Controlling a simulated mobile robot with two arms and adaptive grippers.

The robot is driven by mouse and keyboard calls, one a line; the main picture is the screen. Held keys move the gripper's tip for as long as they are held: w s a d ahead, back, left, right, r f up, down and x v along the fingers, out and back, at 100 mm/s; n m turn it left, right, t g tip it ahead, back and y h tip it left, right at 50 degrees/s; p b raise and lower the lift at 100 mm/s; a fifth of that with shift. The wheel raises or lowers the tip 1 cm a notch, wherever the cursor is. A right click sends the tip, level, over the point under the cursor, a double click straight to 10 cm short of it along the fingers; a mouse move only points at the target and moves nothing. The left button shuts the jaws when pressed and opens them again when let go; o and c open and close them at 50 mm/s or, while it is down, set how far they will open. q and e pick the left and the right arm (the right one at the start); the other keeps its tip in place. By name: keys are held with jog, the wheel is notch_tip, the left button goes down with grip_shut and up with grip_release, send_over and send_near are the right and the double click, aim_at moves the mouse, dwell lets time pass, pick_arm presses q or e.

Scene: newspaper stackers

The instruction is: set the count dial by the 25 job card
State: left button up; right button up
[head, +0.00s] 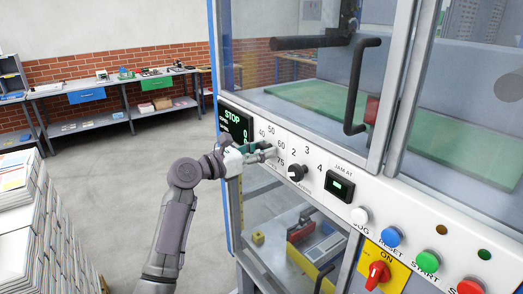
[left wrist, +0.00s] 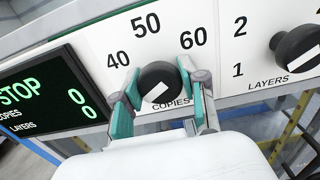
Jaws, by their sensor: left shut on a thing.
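The copies dial (left wrist: 160,80) is a black round knob with a white mark, on a white panel with 40, 50 and 60 around it; 75 also shows in the head view. The white mark slants from lower left to upper right; I cannot tell which end points. My left gripper (left wrist: 160,100) has its green-padded fingers on both sides of the dial and is shut on it. In the head view the left gripper (head: 262,152) covers the dial. My right gripper is not in view. I see no 25 job card in these frames.
A display (head: 236,122) left of the dial reads STOP, with zeros for copies and layers. The layers dial (head: 297,173) is to the right, then a jam display (head: 339,186), coloured buttons and a red switch (head: 377,273). A door handle (head: 358,85) juts out above.

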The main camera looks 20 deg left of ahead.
pick_arm(q)
jog(key=o, duration=1.1)
jog(key=shift+f, duration=0.1)
jog(key=shift+o, duration=0.2)
jog(key=v, duration=1.2)
